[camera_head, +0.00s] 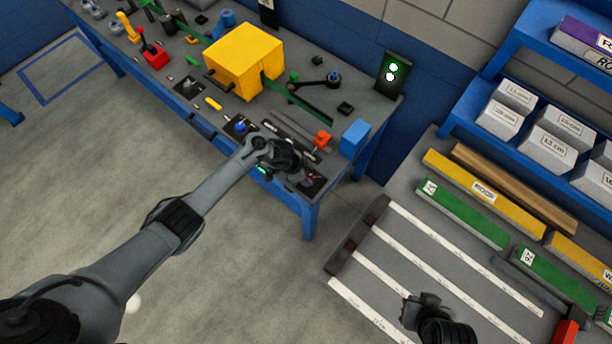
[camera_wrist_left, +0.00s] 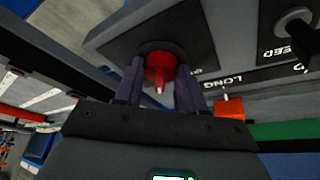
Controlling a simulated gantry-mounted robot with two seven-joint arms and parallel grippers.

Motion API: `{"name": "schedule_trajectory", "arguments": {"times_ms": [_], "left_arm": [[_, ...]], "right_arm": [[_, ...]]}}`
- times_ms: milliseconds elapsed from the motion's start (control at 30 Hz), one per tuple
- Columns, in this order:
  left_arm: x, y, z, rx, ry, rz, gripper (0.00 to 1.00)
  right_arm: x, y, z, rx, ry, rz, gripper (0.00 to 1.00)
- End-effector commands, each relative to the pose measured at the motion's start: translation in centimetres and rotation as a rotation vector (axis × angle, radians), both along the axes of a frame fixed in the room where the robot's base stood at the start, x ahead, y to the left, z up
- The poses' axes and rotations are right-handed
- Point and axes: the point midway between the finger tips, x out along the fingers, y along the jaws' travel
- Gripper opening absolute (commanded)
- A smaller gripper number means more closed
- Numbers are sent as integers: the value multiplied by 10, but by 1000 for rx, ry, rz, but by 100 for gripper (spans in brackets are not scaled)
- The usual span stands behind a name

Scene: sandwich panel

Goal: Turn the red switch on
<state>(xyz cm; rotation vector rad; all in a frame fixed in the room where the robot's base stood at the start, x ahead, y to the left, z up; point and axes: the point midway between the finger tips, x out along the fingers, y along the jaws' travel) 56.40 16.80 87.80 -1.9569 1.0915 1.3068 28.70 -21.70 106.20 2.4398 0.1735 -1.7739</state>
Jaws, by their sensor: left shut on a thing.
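The red switch (camera_wrist_left: 160,68) is a round red knob with a pale pointer mark, on a dark square plate (camera_wrist_left: 120,45) in the left wrist view. My left gripper (camera_wrist_left: 160,85) has one finger on each side of the knob and is shut on it. In the head view my left gripper (camera_head: 300,175) is at the front right corner of the workbench, over the dark switch plate (camera_head: 314,185), and hides most of the knob. My right gripper (camera_head: 420,308) is over the striped rack at the lower right; its fingers are too unclear to judge.
The blue workbench (camera_head: 310,215) carries a yellow box (camera_head: 243,62), a blue block (camera_head: 354,138), an orange-red block (camera_head: 322,138) and other controls. Shelves with boxes (camera_head: 562,125) are at the right.

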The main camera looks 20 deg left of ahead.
Motion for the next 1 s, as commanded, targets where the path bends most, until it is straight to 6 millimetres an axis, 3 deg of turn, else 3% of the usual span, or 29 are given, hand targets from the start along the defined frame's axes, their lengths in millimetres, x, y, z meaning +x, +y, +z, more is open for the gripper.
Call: {"name": "schedule_trajectory", "arguments": {"times_ms": [300,800,833,1000], "left_arm": [[1,1,-1,1,0,-111,9],[0,1,-1,2,1,-132,9],[0,1,-1,2,1,-132,41],[0,1,-1,1,0,-131,63]], "right_arm": [[0,0,-7,0,0,0,0],[0,-2,-8,-10,1,6,0],[0,-2,-8,-10,1,6,0],[0,-2,-8,-9,1,5,0]]}}
